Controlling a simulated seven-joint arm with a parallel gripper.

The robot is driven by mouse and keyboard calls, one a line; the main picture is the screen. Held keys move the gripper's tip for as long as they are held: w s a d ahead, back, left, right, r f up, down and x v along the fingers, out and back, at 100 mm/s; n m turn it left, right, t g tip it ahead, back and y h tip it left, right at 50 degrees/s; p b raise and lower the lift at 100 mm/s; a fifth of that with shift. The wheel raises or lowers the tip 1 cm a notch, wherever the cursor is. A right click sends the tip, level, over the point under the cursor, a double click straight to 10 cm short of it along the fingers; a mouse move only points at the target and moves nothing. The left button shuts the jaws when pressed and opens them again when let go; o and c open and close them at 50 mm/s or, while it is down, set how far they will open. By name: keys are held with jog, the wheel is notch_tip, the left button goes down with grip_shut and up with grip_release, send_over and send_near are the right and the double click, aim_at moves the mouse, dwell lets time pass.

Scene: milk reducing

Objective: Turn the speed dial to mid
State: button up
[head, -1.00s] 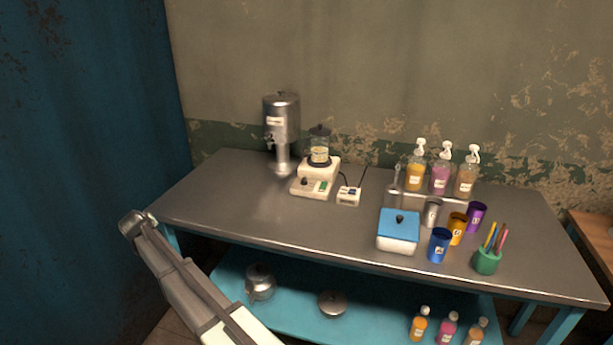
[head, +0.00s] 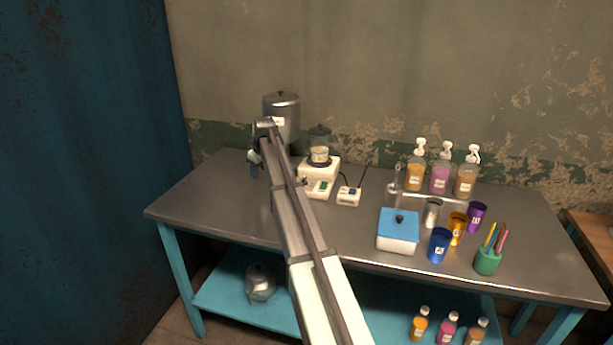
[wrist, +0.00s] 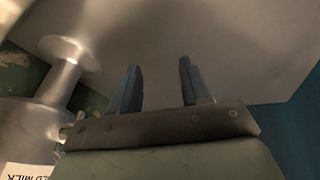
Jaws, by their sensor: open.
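The white hot plate base (head: 320,188) stands at the back of the metal table, with a glass vessel (head: 319,154) of pale liquid on it. My gripper (head: 254,172) hangs over the table left of the hot plate, beside the metal dispenser (head: 282,112). In the wrist view my gripper (wrist: 158,80) has its two blue-grey fingers apart with nothing between them, and the dispenser (wrist: 45,100) is at the left.
A small white box (head: 348,195) with a thin rod stands right of the hot plate. A blue-lidded box (head: 398,232), cups, a green pen holder (head: 487,261) and pump bottles (head: 440,172) fill the right side. The table's left part (head: 205,205) is clear.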

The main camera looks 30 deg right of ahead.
aim_at(305, 178)
jog(key=s+d+r+n+y, duration=0.1)
jog(key=s+d+r, duration=0.2)
jog(key=d, duration=0.4)
jog(key=s+d+r+n+g+y, duration=0.1)
jog(key=s+d+r, duration=0.25)
jog(key=d, duration=0.35)
jog(key=s+d+r+n+y, duration=0.1)
jog(key=s+d+r, duration=0.15)
jog(key=d, duration=0.35)
jog(key=x, duration=0.4)
jog(key=s+x, duration=0.1)
jog(key=x, duration=0.8)
jog(key=shift+s+d+f, duration=0.1)
jog(key=shift+f, duration=0.55)
jog(key=c, duration=0.8)
